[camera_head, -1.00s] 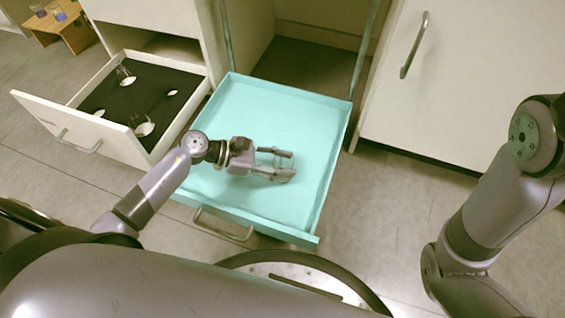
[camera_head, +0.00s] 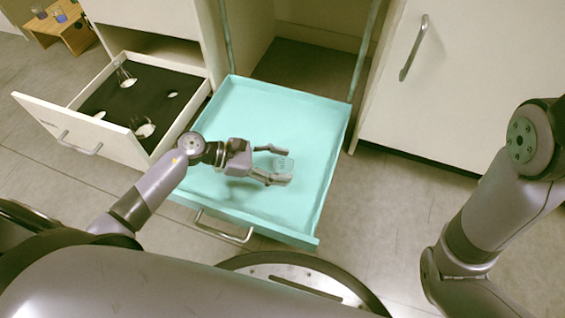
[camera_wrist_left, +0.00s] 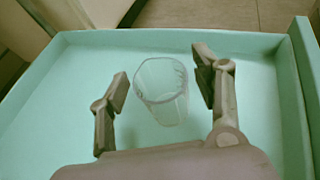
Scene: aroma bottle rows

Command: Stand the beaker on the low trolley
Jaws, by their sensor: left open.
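The beaker (camera_head: 284,163) is a clear glass in the turquoise pull-out tray (camera_head: 250,95), and it seems to stand upright on its floor. In the left wrist view the beaker (camera_wrist_left: 163,92) shows its open rim and sits between two spread fingers, with a gap visible on each side. My left gripper (camera_head: 286,166) is open around the beaker, low over the tray. A low wooden stand (camera_head: 47,25) at the far upper left bears small glassware; I cannot tell if it is the low trolley. My right gripper is out of view.
An open white drawer (camera_head: 117,144) left of the tray has a black insert with several round holes, some holding glassware. The tray has raised walls and a front handle (camera_head: 222,232). A cabinet door (camera_head: 470,80) stands at the right. Bare floor (camera_head: 380,210) lies right of the tray.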

